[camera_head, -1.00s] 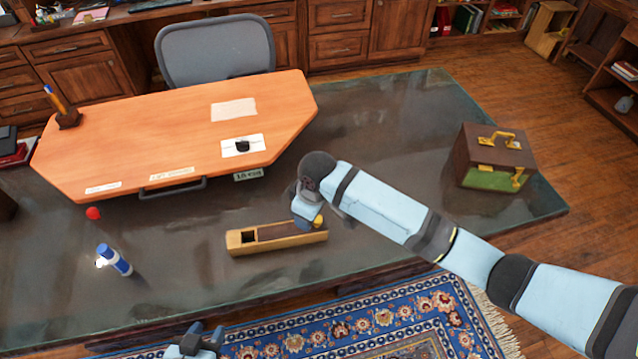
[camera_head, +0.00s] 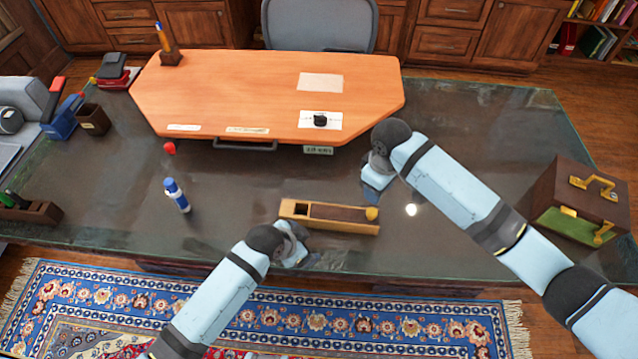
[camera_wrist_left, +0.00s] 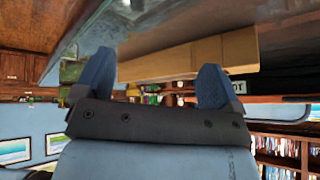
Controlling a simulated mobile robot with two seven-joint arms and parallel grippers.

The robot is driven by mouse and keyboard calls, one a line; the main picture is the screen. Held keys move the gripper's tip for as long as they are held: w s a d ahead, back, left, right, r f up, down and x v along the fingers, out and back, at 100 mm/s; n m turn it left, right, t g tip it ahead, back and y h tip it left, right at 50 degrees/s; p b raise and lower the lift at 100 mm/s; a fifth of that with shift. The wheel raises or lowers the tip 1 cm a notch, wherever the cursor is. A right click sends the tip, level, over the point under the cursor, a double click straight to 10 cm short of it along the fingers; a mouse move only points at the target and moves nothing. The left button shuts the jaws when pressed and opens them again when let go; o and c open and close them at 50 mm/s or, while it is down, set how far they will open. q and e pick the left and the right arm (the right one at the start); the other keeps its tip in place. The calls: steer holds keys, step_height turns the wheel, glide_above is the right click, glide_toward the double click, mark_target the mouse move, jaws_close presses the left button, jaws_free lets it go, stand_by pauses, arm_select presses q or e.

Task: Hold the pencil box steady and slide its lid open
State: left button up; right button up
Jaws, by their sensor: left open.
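The pencil box (camera_head: 290,208), long and light wood, lies on the dark desktop.
An orange raised board (camera_head: 230,95) fills the back. A brown case (camera_head: 580,205) sits at right. The desk's front edge is near.

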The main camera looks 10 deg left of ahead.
mark_target(318, 211)
arm_select(q)
steer(key=w+d+r+m+g+y, duration=0.3)
steer(key=w+r+m+g+y, duration=0.15)
steer(key=w+r+m, duration=0.5)
steer(key=shift+n+g+h, duration=0.25)
steer(key=shift+n+g, duration=0.1)
steer(key=shift+n, duration=0.4)
steer(key=f, duration=0.9)
steer(key=w+f, duration=0.1)
steer(key=f, duration=0.3)
steer(key=shift+w+a+f, duration=0.1)
steer(key=shift+a+f, duration=0.1)
